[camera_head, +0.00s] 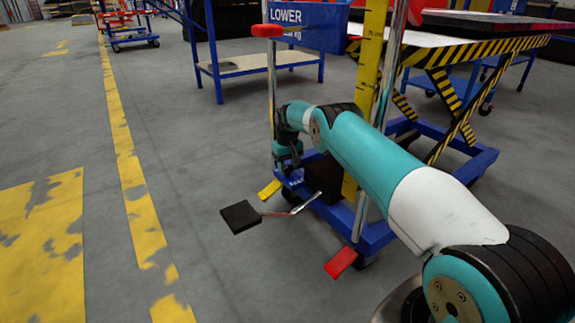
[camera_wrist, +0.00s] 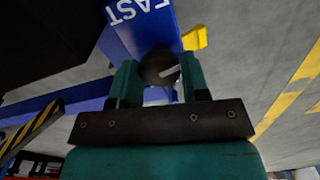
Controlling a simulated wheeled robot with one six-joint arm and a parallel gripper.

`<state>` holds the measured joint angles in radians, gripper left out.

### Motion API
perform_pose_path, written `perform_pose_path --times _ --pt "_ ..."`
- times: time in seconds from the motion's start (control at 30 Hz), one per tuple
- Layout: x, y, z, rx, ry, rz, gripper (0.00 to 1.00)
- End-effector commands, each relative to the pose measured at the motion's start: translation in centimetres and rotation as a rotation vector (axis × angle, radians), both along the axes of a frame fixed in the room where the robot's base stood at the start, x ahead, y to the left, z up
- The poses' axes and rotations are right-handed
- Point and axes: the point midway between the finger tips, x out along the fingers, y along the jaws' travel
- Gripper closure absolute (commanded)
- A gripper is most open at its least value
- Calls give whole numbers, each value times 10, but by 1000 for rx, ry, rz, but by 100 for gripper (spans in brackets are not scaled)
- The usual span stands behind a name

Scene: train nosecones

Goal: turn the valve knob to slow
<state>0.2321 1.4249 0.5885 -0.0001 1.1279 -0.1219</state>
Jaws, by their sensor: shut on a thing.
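The valve knob (camera_wrist: 152,73) is a dark round knob with a white pointer mark, on a blue housing (camera_wrist: 148,32) lettered FAST. In the wrist view the pointer runs from near the knob's centre to the right and slightly up. FAST shows at the top, upside down; no SLOW lettering is visible. My gripper (camera_wrist: 158,66) has a teal finger on each side of the knob and is shut on it. In the head view my gripper (camera_head: 287,160) is low at the blue lift cart's (camera_head: 375,236) near end, and the knob is hidden there.
A black foot pedal (camera_head: 240,216) on a metal lever sticks out in front of the cart. A red pedal (camera_head: 341,262) and a yellow tab (camera_head: 269,189) are near it. A blue LOWER sign (camera_head: 307,25) and upright posts stand above my gripper. The floor to the left is clear.

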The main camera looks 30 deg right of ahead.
Motion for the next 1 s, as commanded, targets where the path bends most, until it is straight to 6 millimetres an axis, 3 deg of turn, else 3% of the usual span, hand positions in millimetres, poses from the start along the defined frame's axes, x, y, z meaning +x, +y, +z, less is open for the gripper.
perform_pose_path --times 0.4,1.0 --pt "0 0 0 0 1 -212 82" --pt "0 0 0 0 1 -249 82"
